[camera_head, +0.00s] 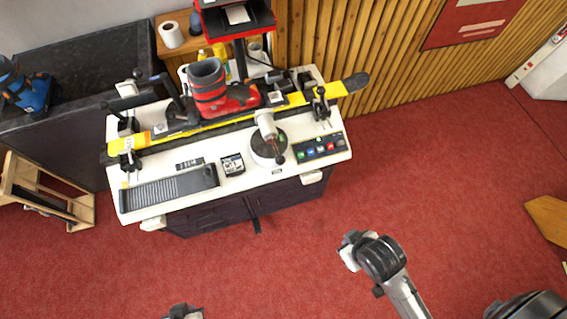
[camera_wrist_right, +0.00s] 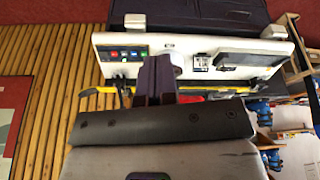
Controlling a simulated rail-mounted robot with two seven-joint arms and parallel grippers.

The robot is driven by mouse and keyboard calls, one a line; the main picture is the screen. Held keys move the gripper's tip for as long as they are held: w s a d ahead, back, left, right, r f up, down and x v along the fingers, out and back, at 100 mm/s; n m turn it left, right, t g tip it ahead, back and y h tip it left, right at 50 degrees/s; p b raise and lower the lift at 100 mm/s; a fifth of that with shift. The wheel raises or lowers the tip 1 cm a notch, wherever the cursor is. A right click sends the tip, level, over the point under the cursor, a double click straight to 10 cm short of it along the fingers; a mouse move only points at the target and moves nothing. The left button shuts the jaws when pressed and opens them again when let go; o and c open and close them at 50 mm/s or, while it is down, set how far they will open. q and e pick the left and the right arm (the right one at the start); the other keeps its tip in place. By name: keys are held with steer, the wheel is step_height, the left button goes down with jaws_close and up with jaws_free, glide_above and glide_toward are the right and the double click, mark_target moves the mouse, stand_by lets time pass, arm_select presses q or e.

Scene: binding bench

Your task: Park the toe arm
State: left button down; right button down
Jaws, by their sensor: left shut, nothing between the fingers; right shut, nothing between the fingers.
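The binding bench (camera_head: 150,200) stands against the wall. A round disc (camera_head: 268,150) on its top carries a pale cylindrical post (camera_head: 265,122) with a dark, knobbed lever (camera_head: 279,158) pointing to the front; I take this for the toe arm, but cannot be sure. My left gripper (camera_head: 182,311) shows only in part at the bottom edge, shut, away from the bench. My right gripper (camera_wrist_right: 160,78) is shut and empty in the right wrist view, its fingers overlapping the bench in the picture; no contact can be made out.
A yellow ski (camera_head: 322,94) lies along the bench's back with a red and grey boot (camera_head: 208,88) on it. A button panel (camera_head: 320,148) and a black ribbed tray (camera_head: 170,188) flank the disc. A wooden rack (camera_head: 45,190) stands left. Red carpet in front is clear.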

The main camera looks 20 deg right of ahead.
steer(key=c, duration=1.9)
jaws_free()
steer(key=shift+s+f, duration=0.15)
steer(key=shift+s, duration=0.1)
